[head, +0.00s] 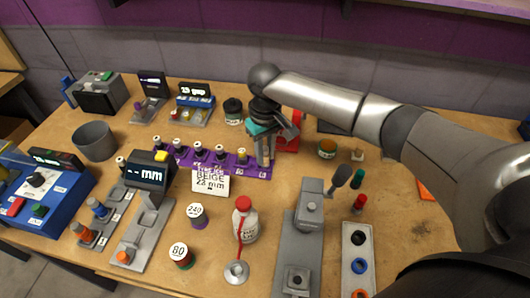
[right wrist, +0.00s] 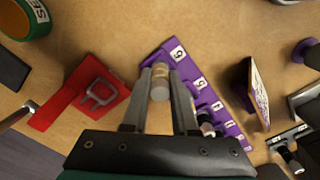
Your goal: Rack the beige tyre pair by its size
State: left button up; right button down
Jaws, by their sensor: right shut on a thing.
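The beige tyre pair (right wrist: 160,82) is a small pale cylinder with a tan top. It is between the fingers of my right gripper (right wrist: 165,88), which is shut on it. In the head view this gripper (head: 264,160) points down at the right end of the purple rack (head: 258,175); the pair is hard to make out there. The rack also shows in the right wrist view (right wrist: 206,90) with numbered places. Whether the pair touches the rack I cannot tell. A card (head: 211,182) before the rack reads BEIGE and a mm size. My left gripper is not in view.
Several dark-topped pieces (head: 197,149) stand along the rack. A gauge (head: 150,176) showing "-- mm" stands at front left. A red block (right wrist: 85,97) lies close beside the gripper. A red-capped bottle (head: 245,222) and numbered jars (head: 197,216) stand in front.

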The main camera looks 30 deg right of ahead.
aim_at(265, 148)
jog(key=shift+f, duration=0.1)
jog(key=c, duration=0.7)
grip_release()
notch_tip(265, 148, up, 12)
jog(key=p, duration=0.2)
jog(key=shift+p, duration=0.35)
